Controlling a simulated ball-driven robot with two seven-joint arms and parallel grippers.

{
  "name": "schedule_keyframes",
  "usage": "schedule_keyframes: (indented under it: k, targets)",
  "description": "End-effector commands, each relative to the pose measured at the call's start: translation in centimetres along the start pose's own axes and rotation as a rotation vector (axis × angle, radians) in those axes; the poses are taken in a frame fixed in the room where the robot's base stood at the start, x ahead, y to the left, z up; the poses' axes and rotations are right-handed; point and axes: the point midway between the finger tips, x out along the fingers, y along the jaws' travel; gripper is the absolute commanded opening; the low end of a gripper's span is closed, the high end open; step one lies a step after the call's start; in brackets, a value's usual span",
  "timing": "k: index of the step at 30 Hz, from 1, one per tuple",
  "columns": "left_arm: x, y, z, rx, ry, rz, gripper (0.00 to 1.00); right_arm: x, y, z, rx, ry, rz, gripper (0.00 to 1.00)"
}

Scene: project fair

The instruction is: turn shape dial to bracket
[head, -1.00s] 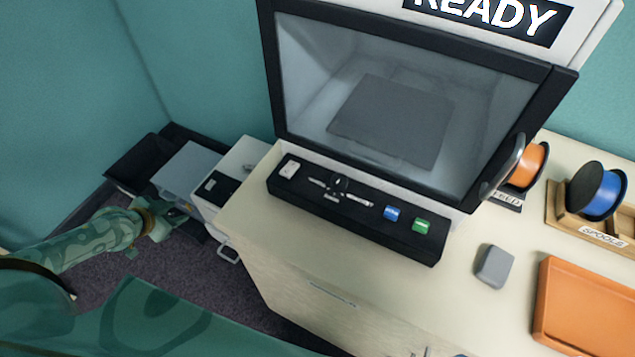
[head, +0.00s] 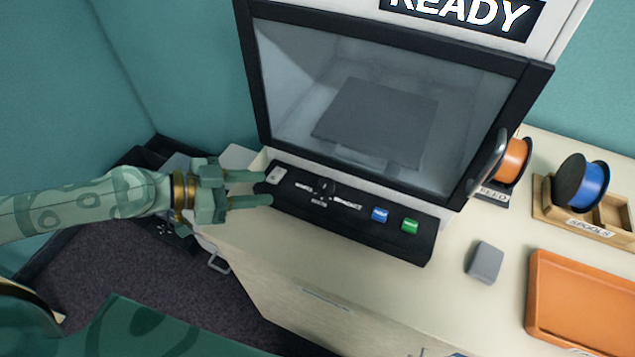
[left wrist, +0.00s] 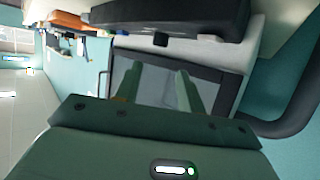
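The shape dial (head: 327,187) is a small black knob on the black control panel (head: 300,207) below the printer window. White labels sit to its left, below it and to its right; they are too small to read surely, and the dial's pointer direction is unclear. My left gripper (head: 265,188) is open and empty at the panel's left end, its fingers pointing right toward the dial and apart from it. In the left wrist view, the two green fingers (left wrist: 168,75) stand apart with nothing between them, and the dark panel (left wrist: 170,18) shows beyond. My right gripper is not in view.
A white switch (head: 275,174) sits close to my left fingertips. A blue button (head: 380,214) and a green button (head: 410,226) are right of the dial. The door handle (head: 487,163) sticks out at the right. A grey block (head: 484,262) and an orange tray (head: 575,305) lie on the table.

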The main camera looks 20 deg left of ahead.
Motion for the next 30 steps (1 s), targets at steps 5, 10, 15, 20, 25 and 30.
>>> schedule_keyframes:
  k: [5,10,15,20,25,30]
  targets:
    - [3.6,-0.1,-1.0,-0.002,0.01,-0.005,0.39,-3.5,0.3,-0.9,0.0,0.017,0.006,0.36]
    - [8.0,0.0,-0.7,-0.002,0.005,-0.001,0.39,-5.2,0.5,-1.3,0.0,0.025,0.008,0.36]
    - [11.4,0.0,-0.3,-0.004,0.003,-0.001,0.39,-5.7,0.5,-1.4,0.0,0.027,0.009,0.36]
    - [13.0,0.0,-0.1,-0.003,0.001,-0.001,0.39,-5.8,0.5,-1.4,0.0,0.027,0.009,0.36]
    - [13.5,0.0,0.1,-0.003,-0.001,-0.001,0.39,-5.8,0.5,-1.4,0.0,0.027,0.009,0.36]
    - [13.5,0.0,0.1,-0.003,0.0,-0.001,0.39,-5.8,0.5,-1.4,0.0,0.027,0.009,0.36]
